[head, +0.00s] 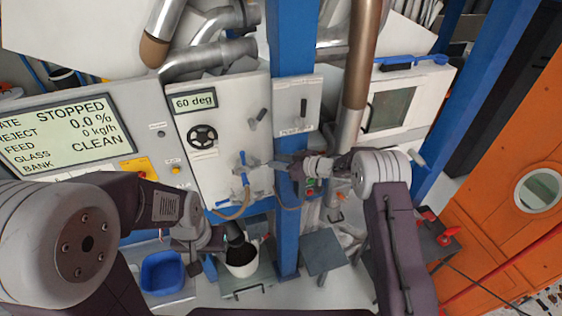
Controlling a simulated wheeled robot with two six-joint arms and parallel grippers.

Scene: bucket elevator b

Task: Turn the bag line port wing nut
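Small blue fittings (246,181) sit on the lower right of the white panel (225,125). They look like handles or wing nuts; which one is the bag line port wing nut is too small to tell. My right gripper (273,164) reaches in from the right, its tip pointing left just beside the upper blue fitting. Whether it touches the fitting, or is open or shut, I cannot tell. My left gripper (231,236) is low, over or at the rim of a white bucket (241,265). Its fingers are dark and small, and their opening is unclear.
A blue post (292,45) stands right of the panel, behind my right gripper. A black handwheel (202,136) and a "60 deg" display (194,101) are on the panel. A blue tub (163,273) stands lower left. An orange wall (500,190) fills the right.

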